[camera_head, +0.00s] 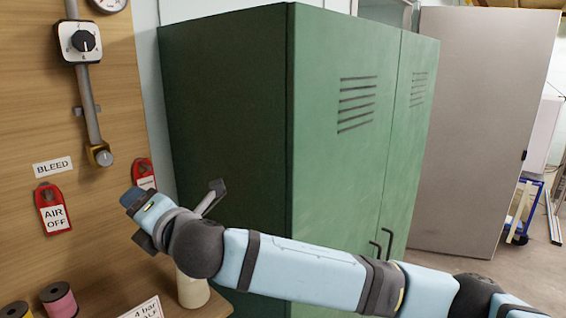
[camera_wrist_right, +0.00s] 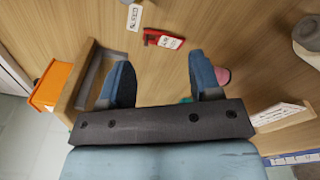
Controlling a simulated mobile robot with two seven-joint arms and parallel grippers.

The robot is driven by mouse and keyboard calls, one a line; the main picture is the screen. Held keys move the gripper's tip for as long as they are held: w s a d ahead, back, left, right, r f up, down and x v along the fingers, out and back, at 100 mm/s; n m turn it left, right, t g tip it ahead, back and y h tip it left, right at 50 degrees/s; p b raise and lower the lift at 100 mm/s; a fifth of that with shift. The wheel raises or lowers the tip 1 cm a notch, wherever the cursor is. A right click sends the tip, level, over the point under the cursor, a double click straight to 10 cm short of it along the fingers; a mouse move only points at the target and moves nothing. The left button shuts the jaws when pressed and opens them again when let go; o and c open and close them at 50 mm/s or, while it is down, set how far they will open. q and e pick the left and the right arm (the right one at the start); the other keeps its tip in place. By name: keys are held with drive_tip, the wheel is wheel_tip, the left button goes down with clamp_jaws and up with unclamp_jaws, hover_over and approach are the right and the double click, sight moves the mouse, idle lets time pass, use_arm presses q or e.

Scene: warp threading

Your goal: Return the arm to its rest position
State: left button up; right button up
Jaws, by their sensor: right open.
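My right arm (camera_head: 310,270) comes in from the lower right in the head view and reaches far across to the left, in front of the green cabinet. A red tag with a white label (camera_wrist_right: 163,40) shows beyond the fingers. My left gripper is in neither view.
The wooden board (camera_head: 110,125) carries a dial box (camera_head: 79,42), a pipe and the AIR OFF tag (camera_head: 53,209). A pink spool (camera_head: 58,300), a cream cylinder (camera_head: 192,290) and a sign (camera_head: 145,309) are on the wooden bench. The green cabinet (camera_head: 350,165) stands behind my arm.

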drive_tip(key=s+d+f+m+t+h, duration=0.1)
drive_tip(key=d+f+m+h, duration=0.1)
drive_tip(key=d+f+m, duration=1)
drive_tip(key=d+f+m+t+h, duration=0.1)
drive_tip(key=d+f+m+h, duration=0.1)
drive_tip(key=d+f+m, duration=0.95)
drive_tip(key=s+d+f+m+g+h, duration=0.1)
drive_tip(key=s+d+f+m+h, duration=0.2)
drive_tip(key=s+d+f, duration=0.7)
drive_tip(key=s+d+f+m+h, duration=0.4)
drive_tip(key=s+d+f, duration=0.7)
drive_tip(key=f, duration=0.5)
drive_tip(key=shift+s+f+m+g, duration=0.3)
drive_tip(key=shift+f+m+g, duration=0.05)
drive_tip(key=shift+f+g, duration=0.05)
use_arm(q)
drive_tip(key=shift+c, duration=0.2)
